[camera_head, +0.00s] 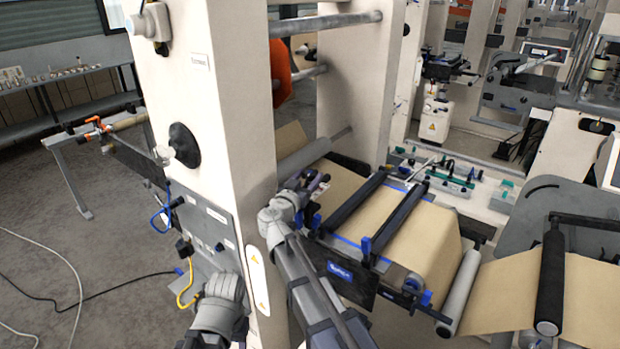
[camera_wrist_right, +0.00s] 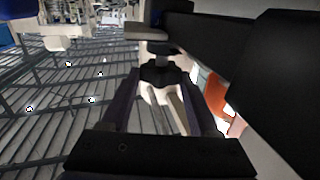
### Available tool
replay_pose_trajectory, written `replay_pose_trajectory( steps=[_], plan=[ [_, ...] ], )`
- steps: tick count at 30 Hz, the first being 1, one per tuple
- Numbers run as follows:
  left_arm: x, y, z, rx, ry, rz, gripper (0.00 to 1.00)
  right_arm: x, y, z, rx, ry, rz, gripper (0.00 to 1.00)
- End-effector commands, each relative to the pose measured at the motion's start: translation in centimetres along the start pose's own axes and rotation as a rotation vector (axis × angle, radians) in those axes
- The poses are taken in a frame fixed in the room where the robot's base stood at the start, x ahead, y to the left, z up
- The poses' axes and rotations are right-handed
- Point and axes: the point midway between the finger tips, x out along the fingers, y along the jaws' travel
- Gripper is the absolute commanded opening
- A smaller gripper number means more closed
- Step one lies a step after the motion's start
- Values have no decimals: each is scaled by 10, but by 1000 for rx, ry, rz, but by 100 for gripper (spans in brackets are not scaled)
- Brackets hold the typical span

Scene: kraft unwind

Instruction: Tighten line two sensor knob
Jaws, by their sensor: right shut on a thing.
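In the right wrist view, a black lobed knob (camera_wrist_right: 160,72) sits between the fingertips of my right gripper (camera_wrist_right: 161,80), under a dark bracket. The two dark purple fingers are shut on the knob. In the head view, my right gripper (camera_head: 312,187) reaches in beside the cream machine column, at the left edge of the kraft paper path. The knob cannot be made out in the head view, where the gripper and wrist cover that spot. A grey joint of mine shows low in the head view, but my left gripper does not show.
The cream column (camera_head: 222,100) stands close left of my right arm. Brown kraft web (camera_head: 410,235) runs over dark rollers with blue clamps on the right. A grey roller (camera_head: 460,290) sticks out in front. Cables lie on the floor at left, which is otherwise mostly clear.

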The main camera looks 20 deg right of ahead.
Motion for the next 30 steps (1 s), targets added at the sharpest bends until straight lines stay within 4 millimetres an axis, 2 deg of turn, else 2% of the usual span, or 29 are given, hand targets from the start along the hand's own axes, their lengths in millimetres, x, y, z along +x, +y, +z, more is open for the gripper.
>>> replay_pose_trajectory(
  steps=[1, 13, 30],
  plan=[
    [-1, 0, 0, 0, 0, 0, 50, 2, -8, -2, -6, 7, 30, 6],
    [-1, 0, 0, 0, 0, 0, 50, 2, -9, -3, -6, 9, 234, 6],
    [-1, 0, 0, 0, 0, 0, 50, 2, -8, -3, -6, 9, 279, 6]
  ],
)
